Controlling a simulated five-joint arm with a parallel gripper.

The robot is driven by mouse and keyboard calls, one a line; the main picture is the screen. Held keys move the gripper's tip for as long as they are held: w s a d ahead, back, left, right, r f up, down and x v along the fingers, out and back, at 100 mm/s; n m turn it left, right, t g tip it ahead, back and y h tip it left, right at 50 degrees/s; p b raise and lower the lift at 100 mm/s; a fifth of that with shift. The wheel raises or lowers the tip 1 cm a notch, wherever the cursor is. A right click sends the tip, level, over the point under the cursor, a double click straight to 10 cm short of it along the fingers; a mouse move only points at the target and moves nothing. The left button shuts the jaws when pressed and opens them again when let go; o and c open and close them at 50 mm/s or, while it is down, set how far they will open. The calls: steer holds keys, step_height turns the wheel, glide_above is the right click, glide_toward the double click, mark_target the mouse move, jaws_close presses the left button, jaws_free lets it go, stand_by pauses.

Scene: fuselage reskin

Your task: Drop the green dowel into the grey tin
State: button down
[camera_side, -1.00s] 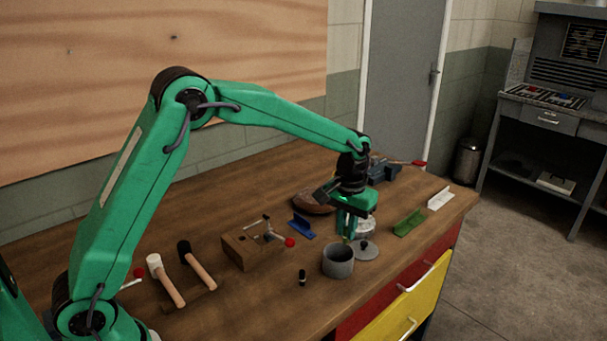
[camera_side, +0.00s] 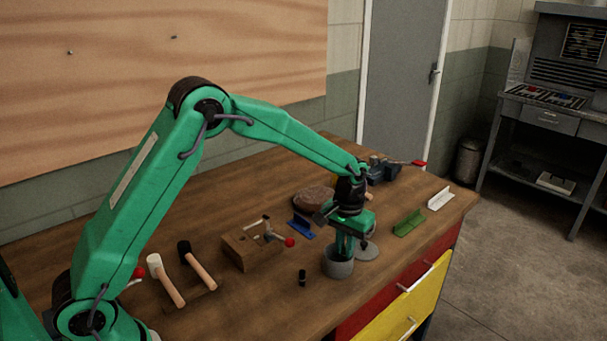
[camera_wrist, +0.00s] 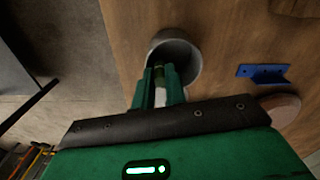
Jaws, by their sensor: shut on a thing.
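The grey tin (camera_side: 338,270) stands upright on the wooden bench near its front edge. It also shows in the wrist view (camera_wrist: 192,50), open end towards me. My gripper (camera_side: 343,251) points down, with its fingertips at the tin's mouth and partly hidden by its rim. In the wrist view my gripper (camera_wrist: 159,74) is shut on the slim green dowel (camera_wrist: 160,72), which lies between the fingers over the tin's opening. The dowel's lower end is hard to make out, and the side view hides the dowel.
A round grey lid (camera_side: 368,252) lies close behind the tin. A small black cylinder (camera_side: 302,278) stands to its left. A wooden block with a red-tipped clamp (camera_side: 250,248), two mallets (camera_side: 195,264), and blue (camera_side: 301,226), green (camera_side: 409,222) and white (camera_side: 440,199) angle pieces lie around.

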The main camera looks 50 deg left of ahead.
steer(key=c, duration=1.4)
jaws_free()
steer(key=shift+o, duration=0.2)
steer(key=shift+r, duration=0.1)
step_height(320, 180, up, 7)
steer(key=shift+r, duration=0.3)
